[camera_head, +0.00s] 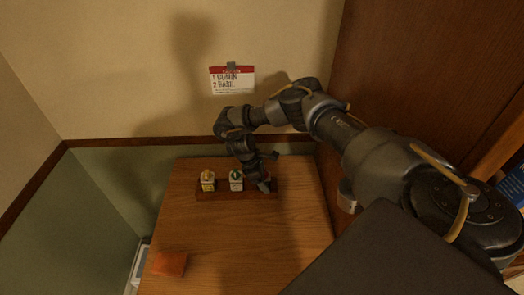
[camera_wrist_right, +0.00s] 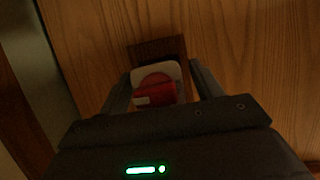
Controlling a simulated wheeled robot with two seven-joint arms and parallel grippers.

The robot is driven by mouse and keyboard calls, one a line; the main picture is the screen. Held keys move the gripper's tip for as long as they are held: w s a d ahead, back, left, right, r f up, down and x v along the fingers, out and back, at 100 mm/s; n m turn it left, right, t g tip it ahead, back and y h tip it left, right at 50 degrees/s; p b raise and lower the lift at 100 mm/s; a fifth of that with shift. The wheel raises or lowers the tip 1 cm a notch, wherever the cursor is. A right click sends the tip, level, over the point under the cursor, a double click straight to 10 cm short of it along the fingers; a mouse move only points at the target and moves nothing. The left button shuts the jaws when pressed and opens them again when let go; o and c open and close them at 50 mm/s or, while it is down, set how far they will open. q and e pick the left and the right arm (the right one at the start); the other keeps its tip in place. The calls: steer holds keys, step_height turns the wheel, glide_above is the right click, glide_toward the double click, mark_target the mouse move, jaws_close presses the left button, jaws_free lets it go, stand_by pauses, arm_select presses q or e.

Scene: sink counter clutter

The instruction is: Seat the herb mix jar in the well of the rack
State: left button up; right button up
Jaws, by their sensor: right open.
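A dark wooden rack (camera_head: 222,193) lies on the wooden table. Two small jars stand in it: one with a yellowish top (camera_head: 208,178) at the left and one with a green mark on top (camera_head: 236,179) in the middle. My right gripper (camera_head: 263,184) is at the rack's right end and hides what is there. In the wrist view, a white jar with a red top (camera_wrist_right: 155,84) is between the open fingers, at the end of the rack (camera_wrist_right: 158,48). Its label is not readable, and I cannot tell whether it is fully down. My left gripper is not in view.
A card (camera_head: 232,80) reading "1 cumin, 2 basil" hangs on the wall behind. An orange block (camera_head: 170,263) lies at the table's front left. The middle of the table (camera_head: 235,235) is clear. A tall brown wooden panel (camera_head: 400,60) rises at the right.

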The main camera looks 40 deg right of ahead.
steer(key=b+v, duration=0.2)
steer(key=v, duration=1)
steer(key=shift+b, duration=0.35)
steer(key=shift+r, duration=0.1)
